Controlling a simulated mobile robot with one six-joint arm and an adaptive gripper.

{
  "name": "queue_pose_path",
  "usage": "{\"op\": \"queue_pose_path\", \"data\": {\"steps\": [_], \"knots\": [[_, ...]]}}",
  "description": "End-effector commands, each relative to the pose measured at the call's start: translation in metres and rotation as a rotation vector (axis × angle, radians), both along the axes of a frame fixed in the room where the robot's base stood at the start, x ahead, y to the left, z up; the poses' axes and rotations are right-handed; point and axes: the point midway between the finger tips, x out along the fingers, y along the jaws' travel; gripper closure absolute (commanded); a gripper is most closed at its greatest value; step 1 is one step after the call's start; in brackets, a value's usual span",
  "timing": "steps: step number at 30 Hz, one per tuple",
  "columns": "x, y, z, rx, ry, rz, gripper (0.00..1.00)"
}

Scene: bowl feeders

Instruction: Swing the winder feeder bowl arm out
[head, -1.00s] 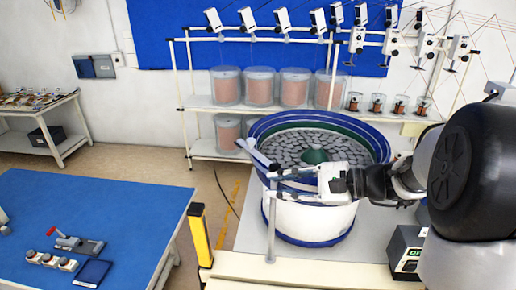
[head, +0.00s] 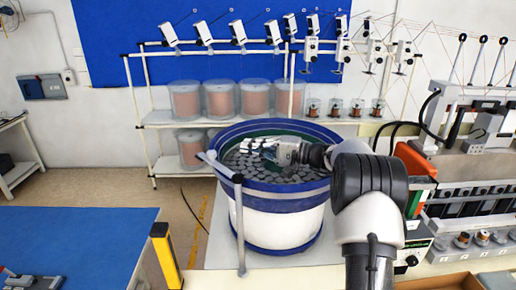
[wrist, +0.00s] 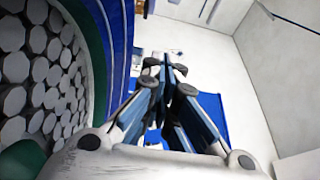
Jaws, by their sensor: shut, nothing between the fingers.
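The bowl arm (head: 219,167) is a short grey bar on top of an upright post (head: 240,230) at the bowl's front left. It points back and left from the post, beside the rim. My gripper (head: 250,147) is shut and empty, over the bowl and pointing left, apart from the bar. In the wrist view my gripper (wrist: 165,80) shows its blue-padded fingers, with the bowl's discs (wrist: 40,85) at left; the bar cannot be made out there.
A blue-topped table (head: 70,240) stands at the front left, with a yellow post (head: 166,255) between it and the bowl. A rack with copper spools (head: 222,98) stands behind the bowl. A winding machine (head: 470,165) stands at the right. Open floor shows left of the bowl.

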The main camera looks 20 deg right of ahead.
Motion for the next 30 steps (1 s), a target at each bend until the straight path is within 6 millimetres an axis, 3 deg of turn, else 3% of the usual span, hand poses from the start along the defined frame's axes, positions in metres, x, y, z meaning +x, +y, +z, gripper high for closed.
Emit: {"op": "queue_pose_path", "data": {"steps": [7,12,18,30], "knots": [[0.031,0.044,0.001,0.001,0.002,0.004,1.00],[0.015,0.059,0.001,0.002,0.002,0.001,1.00],[0.006,0.069,0.000,0.000,0.002,0.000,1.00],[0.005,0.071,0.000,0.001,0.001,0.002,1.00]]}}
